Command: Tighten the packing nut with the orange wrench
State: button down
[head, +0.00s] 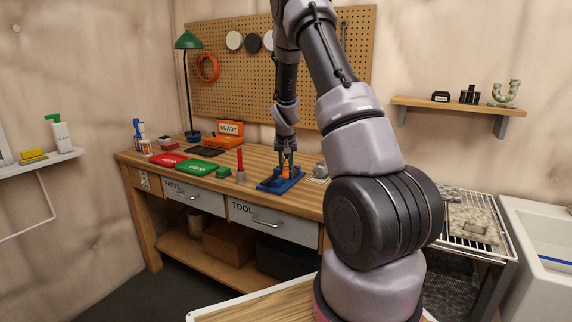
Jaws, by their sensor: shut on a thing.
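My gripper (286,162) points down over a blue fixture (269,187) on the workbench. It is shut on an orange piece (286,173), which looks like the orange wrench. Only a little orange shows between and below the fingers, right above the blue fixture. The packing nut cannot be made out; it is small or hidden by the gripper and the fixture. I cannot tell whether the wrench is seated around a nut or only beside it.
On the wooden bench (222,158), a red upright tool (240,160) stands left of the fixture. Green (195,167) and red (168,160) trays, an orange READY box (229,129) and a green lamp (188,42) are further left. A small round grey item (320,170) sits right of the fixture.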

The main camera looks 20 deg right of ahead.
jog(key=shift+f, duration=0.75)
jog(key=shift+a, duration=0.1)
jog(key=shift+w+a+m, duration=0.35)
jog(key=shift+a+m, duration=0.05)
jog(key=shift+a, duration=0.1)
jog(key=shift+w+a+r+m+g+h, duration=0.1)
jog(key=shift+w+a+m+g+h, duration=0.15)
jog(key=shift+w+a+m, duration=0.35)
jog(key=shift+w+a+m+g+h, duration=0.15)
jog(key=shift+w+a+m+h, duration=0.2)
jog(key=shift+m, duration=0.45)
jog(key=shift+a, duration=0.15)
